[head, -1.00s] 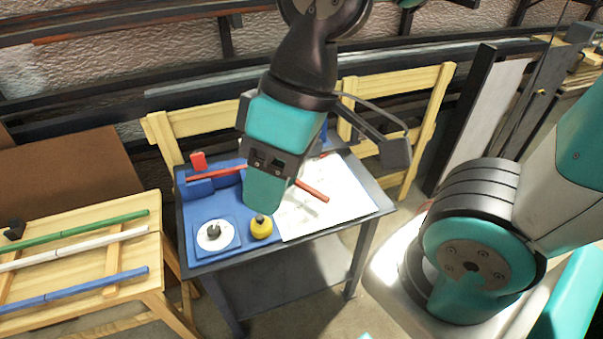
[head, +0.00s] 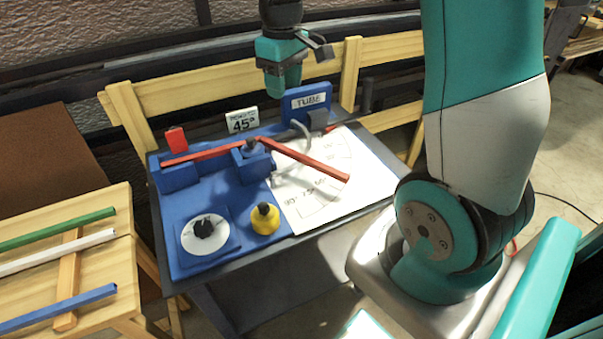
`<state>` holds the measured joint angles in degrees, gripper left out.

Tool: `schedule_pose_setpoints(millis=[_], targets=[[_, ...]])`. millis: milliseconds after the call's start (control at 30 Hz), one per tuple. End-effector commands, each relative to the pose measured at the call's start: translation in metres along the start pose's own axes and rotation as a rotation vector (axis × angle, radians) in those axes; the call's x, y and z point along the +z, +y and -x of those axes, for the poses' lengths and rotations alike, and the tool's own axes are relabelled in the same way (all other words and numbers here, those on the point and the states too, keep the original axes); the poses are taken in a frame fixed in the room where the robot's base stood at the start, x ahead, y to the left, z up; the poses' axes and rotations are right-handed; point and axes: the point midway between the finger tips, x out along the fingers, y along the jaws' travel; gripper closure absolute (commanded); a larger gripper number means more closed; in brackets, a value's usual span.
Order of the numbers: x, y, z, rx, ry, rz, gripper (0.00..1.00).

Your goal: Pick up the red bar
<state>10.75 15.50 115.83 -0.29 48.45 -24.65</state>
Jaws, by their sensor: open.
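The red bar (head: 310,160) lies across the blue bending jig (head: 180,178) on the dark table. It is bent at the jig's post: one part runs left along the blue block, the other slants right and toward the front over the white angle sheet (head: 345,200). My gripper (head: 281,88) is above and behind the bar, near the back of the table, apart from it. It is open and appears empty; its fingertips are small in this view.
A "45°" sign (head: 242,121) and a blue "TUBE" plate (head: 310,101) stand at the back. Green (head: 55,229), white (head: 55,252) and blue (head: 60,309) bars lie on the wooden table at left.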

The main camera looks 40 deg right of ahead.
Motion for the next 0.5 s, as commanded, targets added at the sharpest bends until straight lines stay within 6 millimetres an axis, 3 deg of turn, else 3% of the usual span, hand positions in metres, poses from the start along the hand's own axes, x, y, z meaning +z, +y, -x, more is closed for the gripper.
schedule_pose_setpoints(millis=[500], targets=[[0.002,0.007,-0.105,0.002,-0.009,-0.008,0.53]])
